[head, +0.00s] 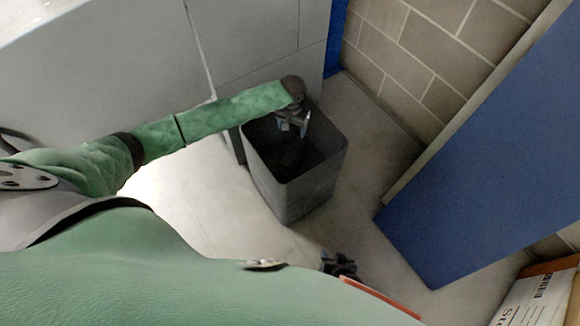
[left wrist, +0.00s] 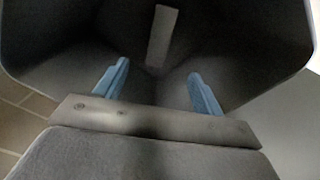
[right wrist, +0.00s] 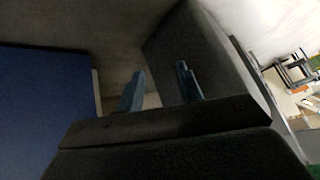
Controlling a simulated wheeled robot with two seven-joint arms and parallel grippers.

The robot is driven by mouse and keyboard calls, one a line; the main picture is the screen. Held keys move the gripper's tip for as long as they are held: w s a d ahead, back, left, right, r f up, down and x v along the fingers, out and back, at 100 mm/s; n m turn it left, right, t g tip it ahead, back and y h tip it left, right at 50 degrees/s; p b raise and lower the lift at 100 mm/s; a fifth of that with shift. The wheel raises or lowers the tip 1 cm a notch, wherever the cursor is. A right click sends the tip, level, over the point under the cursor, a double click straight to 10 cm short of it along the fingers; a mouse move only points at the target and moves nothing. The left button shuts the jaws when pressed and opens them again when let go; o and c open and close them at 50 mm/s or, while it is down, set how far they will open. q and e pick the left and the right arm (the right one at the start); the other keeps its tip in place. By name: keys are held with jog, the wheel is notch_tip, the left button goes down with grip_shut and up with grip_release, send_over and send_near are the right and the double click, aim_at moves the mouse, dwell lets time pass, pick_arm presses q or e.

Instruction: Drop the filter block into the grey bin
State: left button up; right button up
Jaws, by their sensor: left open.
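The grey bin (head: 300,195) stands on the floor, open at the top. My left gripper (head: 293,124) is over the bin's mouth, pointing down into it, open and empty. In the left wrist view its two blue fingers (left wrist: 158,80) are apart, and a grey oblong block (left wrist: 162,35), which looks like the filter block, lies inside the bin beyond them. In the head view the bin's inside is dark, and a block shape (head: 290,154) shows only faintly. My right gripper (head: 340,264) is in front of the bin, low in the view. In the right wrist view its fingers (right wrist: 160,78) are apart with nothing between them.
A grey panelled unit (head: 255,35) stands behind the bin, beside a block wall (head: 440,50). A large blue panel (head: 490,170) is on the right. A cardboard box with a label (head: 540,295) is at the lower right. Bare floor (head: 375,155) lies between bin and blue panel.

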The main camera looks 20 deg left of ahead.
pick_arm(q)
notch_tip(320, 180, up, 8)
pick_arm(e)
jog(key=shift+w+r, duration=0.3)
jog(key=shift+r, duration=0.45)
pick_arm(q)
jog(key=shift+f, duration=0.1)
pick_arm(e)
jog(key=shift+s+f, duration=0.1)
jog(key=shift+f, duration=0.05)
